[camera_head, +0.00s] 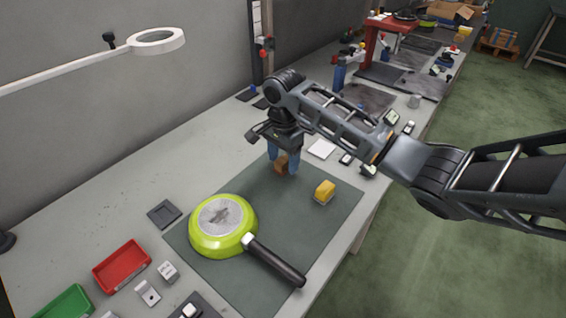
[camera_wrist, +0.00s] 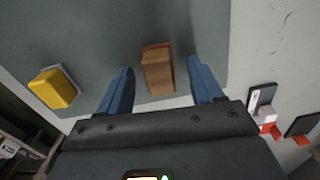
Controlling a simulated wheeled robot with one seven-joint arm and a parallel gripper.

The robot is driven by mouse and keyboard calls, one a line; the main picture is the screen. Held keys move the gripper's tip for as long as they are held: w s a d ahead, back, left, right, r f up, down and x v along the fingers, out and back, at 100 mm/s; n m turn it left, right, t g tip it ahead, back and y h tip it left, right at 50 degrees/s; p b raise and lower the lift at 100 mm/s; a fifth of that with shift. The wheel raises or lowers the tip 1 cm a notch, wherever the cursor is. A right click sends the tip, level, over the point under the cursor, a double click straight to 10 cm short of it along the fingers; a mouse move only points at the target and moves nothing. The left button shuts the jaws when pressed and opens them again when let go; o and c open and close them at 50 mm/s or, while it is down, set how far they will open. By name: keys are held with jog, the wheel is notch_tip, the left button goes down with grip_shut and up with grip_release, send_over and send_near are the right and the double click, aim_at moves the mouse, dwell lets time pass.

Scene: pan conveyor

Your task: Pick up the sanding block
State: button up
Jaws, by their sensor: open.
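The sanding block is a brown wooden block with a reddish underside. It lies on the dark green mat (camera_head: 318,233) toward its back edge. In the head view the sanding block (camera_head: 281,166) shows beside my blue fingers. In the wrist view the sanding block (camera_wrist: 157,71) sits between the two fingers, with a gap on each side. My gripper (camera_head: 283,168) is open above the mat and points down. In the wrist view my gripper (camera_wrist: 161,68) shows both fingers spread and not touching the block.
A yellow block (camera_head: 325,190) on a grey base lies right of my gripper on the mat. A green upturned pan (camera_head: 222,228) lies at the front left. Red tray (camera_head: 122,266) and green tray (camera_head: 66,302) stand farther left. A white pad (camera_head: 322,149) lies behind the mat.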

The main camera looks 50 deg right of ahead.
jog(key=shift+f, duration=0.45)
jog(key=c, duration=1.2)
jog(key=shift+o, duration=0.2)
jog(key=shift+r, duration=0.1)
jog(key=shift+r, duration=0.45)
notch_tip(320, 180, up, 3)
jog(key=shift+f, duration=0.15)
jog(key=s+d+r+p, duration=0.1)
jog(key=s+d+r, duration=0.6)
jog(key=d, duration=0.2)
jog(key=shift+s+r, duration=0.15)
